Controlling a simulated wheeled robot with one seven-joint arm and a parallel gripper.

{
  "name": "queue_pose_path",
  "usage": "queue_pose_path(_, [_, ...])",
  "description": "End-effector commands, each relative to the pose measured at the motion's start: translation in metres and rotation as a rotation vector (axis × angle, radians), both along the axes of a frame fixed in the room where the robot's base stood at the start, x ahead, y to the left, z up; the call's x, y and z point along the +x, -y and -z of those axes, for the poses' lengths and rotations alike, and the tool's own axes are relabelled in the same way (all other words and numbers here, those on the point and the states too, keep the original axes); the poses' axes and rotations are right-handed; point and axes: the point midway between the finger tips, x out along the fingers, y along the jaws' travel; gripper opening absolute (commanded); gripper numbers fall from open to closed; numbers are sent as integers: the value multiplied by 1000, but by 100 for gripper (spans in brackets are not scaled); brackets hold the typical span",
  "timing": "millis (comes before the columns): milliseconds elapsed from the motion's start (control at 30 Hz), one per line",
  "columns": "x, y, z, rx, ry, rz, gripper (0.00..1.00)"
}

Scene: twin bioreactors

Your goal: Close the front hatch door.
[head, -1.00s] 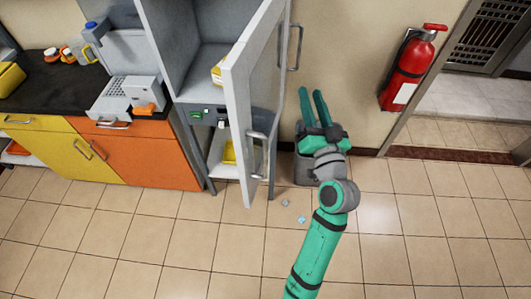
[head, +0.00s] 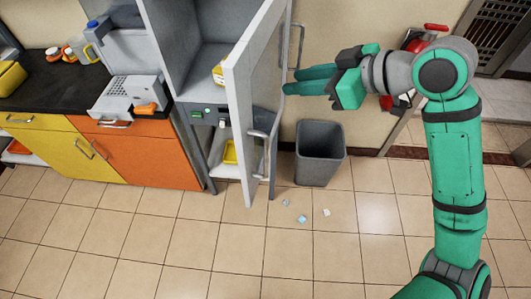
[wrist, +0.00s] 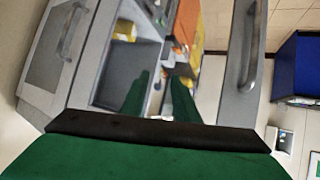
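The front hatch door (head: 240,125) of the tall grey cabinet stands swung open, its pale free edge sticking out towards me. Its bar handle (head: 258,155) is on the right-hand face; a handle (wrist: 253,65) on a grey panel also shows at right in the wrist view. My gripper (head: 291,81) is to the right of the door, fingers pointing left at it. The fingers (wrist: 158,92) are apart with nothing between them. Whether the tips touch the door is not clear.
A grey bin (head: 320,152) stands right of the cabinet, with small scraps (head: 302,218) on the floor before it. A yellow-and-orange counter (head: 150,160) is at left. A fire extinguisher (head: 435,27) is partly behind my arm.

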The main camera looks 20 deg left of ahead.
Motion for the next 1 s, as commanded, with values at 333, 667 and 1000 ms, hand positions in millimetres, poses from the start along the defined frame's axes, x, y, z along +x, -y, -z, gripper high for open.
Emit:
queue_pose_path(333, [-97,8,3,-498,-70,-367,28])
queue_pose_path(667, [-123,11,12,-622,-81,-475,28])
queue_pose_path(1000, [-129,-8,65,-620,-80,-470,28])
